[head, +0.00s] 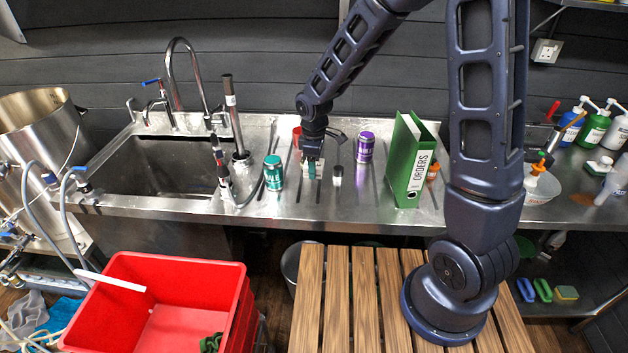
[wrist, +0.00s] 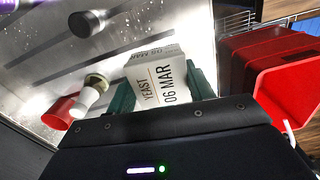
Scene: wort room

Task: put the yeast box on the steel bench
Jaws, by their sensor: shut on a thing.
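The yeast box (wrist: 162,82) is a white box lettered "YEAST 06 MAR". In the wrist view it sits between the green fingertips of my gripper (wrist: 163,92), which is shut on it. In the head view my gripper (head: 312,168) points down over the middle of the steel bench (head: 262,215), and only a little of the pale box shows around the fingers. The box is at or just above the bench top; I cannot tell whether its base touches.
Close by stand a teal can (head: 273,173), a red cup (head: 297,137), a small white-topped jar (head: 336,175) and a purple can (head: 364,147). A green binder (head: 410,160) stands to the right, a sink (head: 165,165) to the left. A slatted wooden table (head: 338,300) and red crate (head: 170,285) are in front.

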